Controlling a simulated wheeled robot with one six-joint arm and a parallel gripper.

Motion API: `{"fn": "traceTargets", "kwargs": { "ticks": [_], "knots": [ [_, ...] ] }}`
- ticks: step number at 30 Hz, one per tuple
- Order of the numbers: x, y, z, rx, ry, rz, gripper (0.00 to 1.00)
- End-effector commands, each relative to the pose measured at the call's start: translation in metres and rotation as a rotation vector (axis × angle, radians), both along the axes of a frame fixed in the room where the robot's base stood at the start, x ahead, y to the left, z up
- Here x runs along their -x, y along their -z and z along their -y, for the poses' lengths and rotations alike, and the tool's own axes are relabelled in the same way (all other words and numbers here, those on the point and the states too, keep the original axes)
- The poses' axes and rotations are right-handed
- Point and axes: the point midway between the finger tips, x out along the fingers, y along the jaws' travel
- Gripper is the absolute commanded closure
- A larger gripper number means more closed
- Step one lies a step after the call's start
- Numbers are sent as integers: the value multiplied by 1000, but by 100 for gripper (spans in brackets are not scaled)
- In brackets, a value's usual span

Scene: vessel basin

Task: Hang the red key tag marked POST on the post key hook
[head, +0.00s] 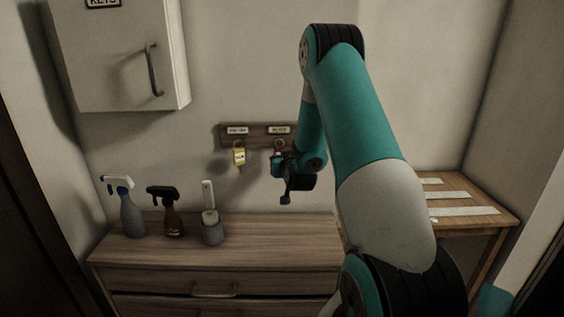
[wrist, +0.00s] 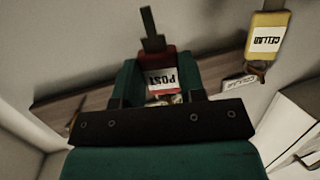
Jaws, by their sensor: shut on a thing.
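The red key tag (wrist: 155,60) marked POST is between the two fingers of my gripper (wrist: 158,75) in the wrist view, its lettering upside down there. My gripper is shut on it. In the head view my gripper (head: 284,165) is at the right part of the wooden key rack (head: 258,142), with a bit of red showing at its left side. The rack has two white labels; the right label (head: 279,130) is above my gripper and too small to read surely. The hook under it is mostly hidden, so I cannot tell whether the tag's ring is around it.
A yellow tag (head: 239,156) marked CELLAR hangs under the left label; it also shows in the wrist view (wrist: 268,35). A white key cabinet (head: 120,55) is at upper left. Two spray bottles and a brush holder (head: 212,228) stand on the dresser (head: 270,240) below.

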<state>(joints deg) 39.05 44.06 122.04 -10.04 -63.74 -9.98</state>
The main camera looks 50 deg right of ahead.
Motion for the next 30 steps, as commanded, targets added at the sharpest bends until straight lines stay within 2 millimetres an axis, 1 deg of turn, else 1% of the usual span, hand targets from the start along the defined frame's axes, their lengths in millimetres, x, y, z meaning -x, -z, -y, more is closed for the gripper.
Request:
{"fn": "traceTargets", "kwargs": {
  "ticks": [4, 5, 6, 8, 9, 17, 20, 23, 30],
  "knots": [
    [0, 0, 0, 0, 0, 0, 86],
    [0, 0, 0, 0, 0, 0, 58],
    [0, 0, 0, 0, 0, 0, 49],
    [0, 0, 0, 0, 0, 0, 35],
    [0, 0, 0, 0, 0, 0, 33],
    [1, 0, -1, 0, 0, 0, 33],
    [6, 0, -4, -2, 0, 0, 33],
    [19, -1, -12, -1, 1, 0, 33],
    [60, -10, -40, 2, 2, 4, 33]
  ]
}}
